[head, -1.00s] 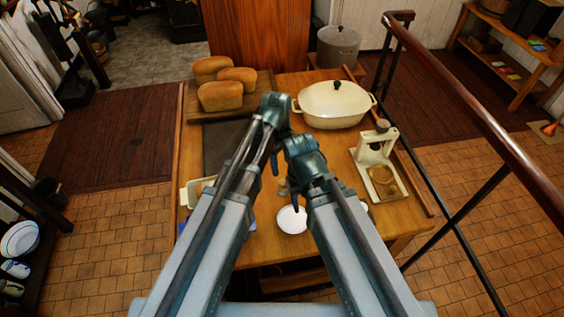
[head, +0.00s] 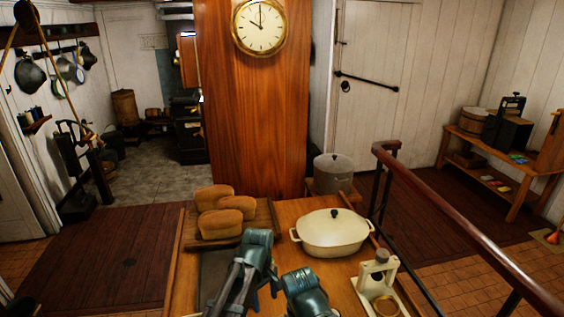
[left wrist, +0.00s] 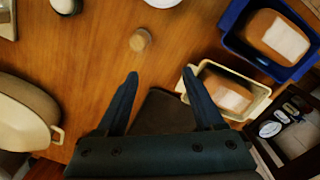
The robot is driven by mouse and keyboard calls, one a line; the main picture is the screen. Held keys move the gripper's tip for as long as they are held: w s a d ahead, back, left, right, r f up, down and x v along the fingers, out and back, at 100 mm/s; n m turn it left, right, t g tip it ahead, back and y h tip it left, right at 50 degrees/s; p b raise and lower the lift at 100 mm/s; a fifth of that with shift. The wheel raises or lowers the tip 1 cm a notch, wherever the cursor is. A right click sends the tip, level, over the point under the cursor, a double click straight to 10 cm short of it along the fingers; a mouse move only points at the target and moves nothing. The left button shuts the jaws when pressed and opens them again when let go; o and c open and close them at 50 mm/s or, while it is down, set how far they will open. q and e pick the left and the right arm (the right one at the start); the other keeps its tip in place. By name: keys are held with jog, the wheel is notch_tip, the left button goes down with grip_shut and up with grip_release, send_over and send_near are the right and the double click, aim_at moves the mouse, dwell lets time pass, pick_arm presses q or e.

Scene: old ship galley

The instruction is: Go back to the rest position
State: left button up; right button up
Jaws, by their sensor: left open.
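In the left wrist view my left gripper (left wrist: 160,74) is open, with its two dark fingers apart and nothing between them. It is above the wooden table (left wrist: 100,40). In the head view my left arm's wrist (head: 258,245) shows at the bottom centre, and the left fingers are mostly hidden by the arm. My right arm's joint (head: 304,290) is beside it at the bottom edge; its fingers are out of the picture.
Bread loaves (head: 221,222) lie on a board at the table's back left. A cream lidded casserole (head: 333,232) and a cream stand (head: 380,280) are at the right. The wrist view shows a small wooden piece (left wrist: 140,40), a cream tray (left wrist: 263,103) and a blue tray (left wrist: 233,18).

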pick_arm(q)
jog(key=s+a+m+t, duration=0.1)
jog(key=s+a+m, duration=0.65)
jog(key=a, duration=0.45)
jog(key=s+d+f+m+y+b, duration=0.1)
jog(key=s+d+f+m+b, duration=0.1)
jog(key=d, duration=0.3)
jog(key=s+d+f+m+g+b, duration=0.1)
jog(key=s+d+f+m+b, duration=0.1)
jog(key=d, duration=0.4)
jog(key=shift+s+f+m+y, duration=0.15)
jog(key=shift+s+m+y, duration=0.3)
jog(key=shift+s, duration=0.4)
